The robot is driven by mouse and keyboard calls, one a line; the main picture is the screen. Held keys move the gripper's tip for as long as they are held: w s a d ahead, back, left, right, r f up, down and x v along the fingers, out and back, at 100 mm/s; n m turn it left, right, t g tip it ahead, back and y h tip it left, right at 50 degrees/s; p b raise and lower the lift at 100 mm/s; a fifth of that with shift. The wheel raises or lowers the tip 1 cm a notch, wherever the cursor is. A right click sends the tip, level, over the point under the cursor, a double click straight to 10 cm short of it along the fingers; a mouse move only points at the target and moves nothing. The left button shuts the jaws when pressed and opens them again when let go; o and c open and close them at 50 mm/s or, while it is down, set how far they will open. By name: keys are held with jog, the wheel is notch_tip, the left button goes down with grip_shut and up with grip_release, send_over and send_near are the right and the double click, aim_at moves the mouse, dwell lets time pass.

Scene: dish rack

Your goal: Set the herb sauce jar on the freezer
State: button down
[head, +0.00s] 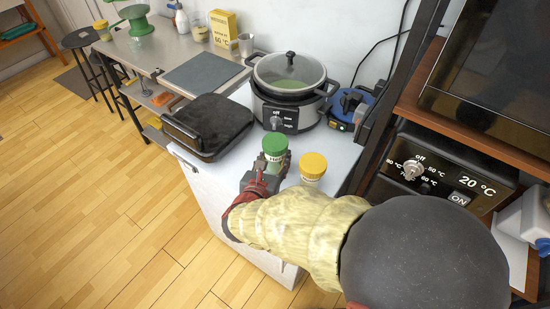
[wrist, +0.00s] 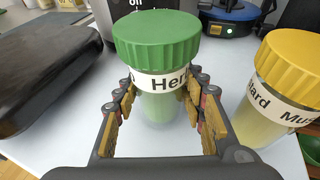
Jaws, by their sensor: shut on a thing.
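The herb sauce jar (wrist: 157,45) has a green ribbed lid, a white label starting "Her" and pale green contents. It stands upright between the fingers of my gripper (wrist: 160,110), which is shut on it. In the head view the jar (head: 275,147) is at the front of the white freezer top (head: 222,177). The jar's base is partly hidden by my gripper (head: 267,178), so I cannot tell if it touches the surface. A yellow-lidded mustard jar (head: 313,167) stands just to the right; it also shows in the wrist view (wrist: 285,80).
A black closed grill (head: 209,125) sits left of the jar. A slow cooker (head: 289,90) with a glass lid stands behind, beside a blue and black device (head: 350,106). An oven with a dial (head: 440,170) is at right. White surface is bare in front of the grill.

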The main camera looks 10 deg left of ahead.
jog(key=shift+f, duration=0.2)
dwell(0.6)
jog(key=c, duration=1.1)
grip_release()
jog(key=shift+c, duration=0.2)
jog(key=shift+o, duration=0.7)
jog(key=shift+s, duration=0.1)
jog(key=v, duration=1.2)
grip_shut()
dwell(0.3)
